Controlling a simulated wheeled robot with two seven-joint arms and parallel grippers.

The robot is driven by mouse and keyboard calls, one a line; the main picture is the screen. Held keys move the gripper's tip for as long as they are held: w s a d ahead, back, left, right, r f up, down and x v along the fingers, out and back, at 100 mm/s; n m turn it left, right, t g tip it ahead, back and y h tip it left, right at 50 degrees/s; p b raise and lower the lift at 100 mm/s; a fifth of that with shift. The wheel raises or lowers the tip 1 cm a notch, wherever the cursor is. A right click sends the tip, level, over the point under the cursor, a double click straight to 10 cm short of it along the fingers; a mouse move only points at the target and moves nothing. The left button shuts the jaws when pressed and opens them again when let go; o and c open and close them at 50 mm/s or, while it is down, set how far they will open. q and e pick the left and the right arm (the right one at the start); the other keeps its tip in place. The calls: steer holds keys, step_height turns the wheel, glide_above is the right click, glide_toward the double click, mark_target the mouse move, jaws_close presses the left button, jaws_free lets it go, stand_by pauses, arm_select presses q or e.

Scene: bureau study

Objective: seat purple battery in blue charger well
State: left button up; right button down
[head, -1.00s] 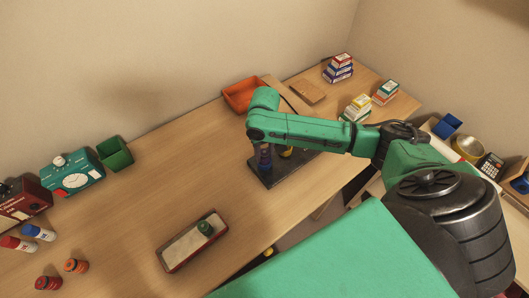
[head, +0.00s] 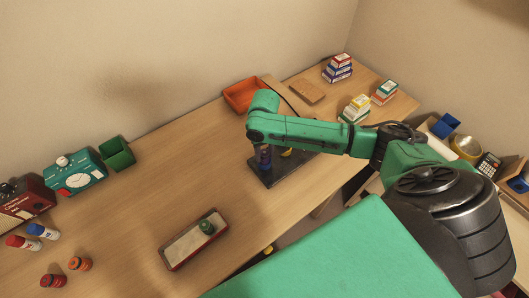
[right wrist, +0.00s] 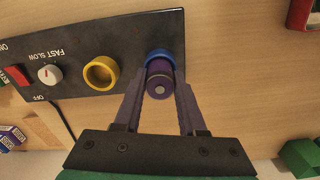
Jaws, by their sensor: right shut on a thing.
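The black charger (head: 267,179) lies on the desk under my right gripper; it also shows in the right wrist view (right wrist: 128,52). Its blue well (right wrist: 154,55) is at the right end, beside a yellow well (right wrist: 101,72). My right gripper (right wrist: 160,98) is shut on the purple battery (right wrist: 160,82), which also shows in the head view (head: 264,157). The battery's lower part lines up with the blue ring, which shows just behind it. How deep it sits in the well is hidden. My left gripper is not in view.
A shallow tray (head: 178,258) holding a green battery (head: 207,227) lies in front of the charger. An orange bin (head: 240,97) stands behind it. A green bin (head: 118,158) and teal timer (head: 75,180) stand at left. The desk between is clear.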

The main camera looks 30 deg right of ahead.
mark_target(264, 152)
steer(key=shift+r+p, duration=0.1)
steer(key=shift+p, duration=0.25)
steer(key=shift+f, duration=0.6)
steer(key=c, duration=0.8)
jaws_free()
steer(key=shift+o, duration=0.2)
step_height(264, 152, up, 8)
steer(key=p, duration=0.9)
steer(key=shift+r, duration=0.15)
step_height(264, 152, up, 3)
steer(key=p, duration=0.3)
steer(key=shift+f, duration=0.2)
